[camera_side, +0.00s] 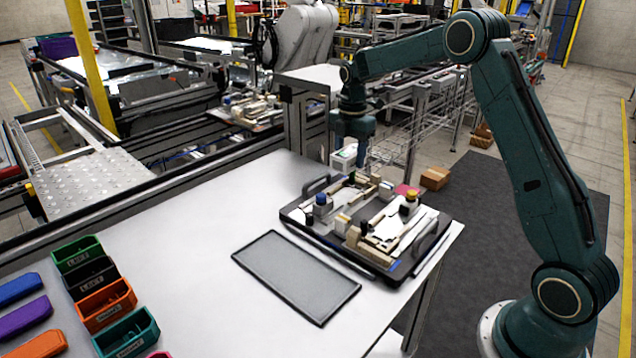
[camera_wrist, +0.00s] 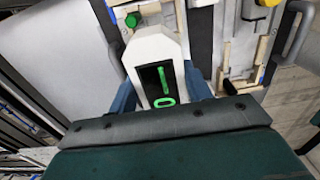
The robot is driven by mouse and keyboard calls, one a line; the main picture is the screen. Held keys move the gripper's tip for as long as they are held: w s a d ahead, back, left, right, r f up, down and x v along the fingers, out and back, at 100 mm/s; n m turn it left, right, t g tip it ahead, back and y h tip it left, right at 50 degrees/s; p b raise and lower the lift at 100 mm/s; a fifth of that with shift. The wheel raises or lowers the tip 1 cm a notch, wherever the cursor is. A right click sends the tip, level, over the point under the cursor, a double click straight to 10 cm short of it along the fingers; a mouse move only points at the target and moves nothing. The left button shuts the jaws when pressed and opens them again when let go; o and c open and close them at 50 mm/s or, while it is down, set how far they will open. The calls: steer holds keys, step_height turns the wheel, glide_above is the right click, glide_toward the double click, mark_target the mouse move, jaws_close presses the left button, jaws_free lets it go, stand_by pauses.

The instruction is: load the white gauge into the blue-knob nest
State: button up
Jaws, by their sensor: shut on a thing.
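The white gauge (camera_wrist: 150,47) has a dark face with green markings. My gripper (camera_wrist: 161,88) is shut on it, with a blue finger on each side. In the side view the gauge (camera_side: 344,157) hangs below my gripper (camera_side: 350,146), above the back edge of the dark pallet (camera_side: 352,259). It appears upright and clear of the fixtures. A blue knob (camera_side: 321,199) stands at the left of the pallet. A yellow knob (camera_side: 411,196) stands at its right. The floor of the blue-knob nest cannot be made out. In the wrist view the gauge and my gripper hide part of the pallet.
The pallet has raised handles, pale blocks and other fixture parts. An empty grey tray (camera_side: 297,277) lies in front of it. Coloured bins (camera_side: 104,303) stand at the table's left. A brown box (camera_side: 435,178) is behind the pallet. The white table (camera_side: 190,250) is clear between bins and tray.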

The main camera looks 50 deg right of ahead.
steer(key=shift+f, duration=3.25)
steer(key=shift+f, duration=0.85)
steer(key=o, duration=1.2)
steer(key=shift+c, duration=0.2)
step_height(320, 180, up, 14)
steer(key=shift+f, duration=0.15)
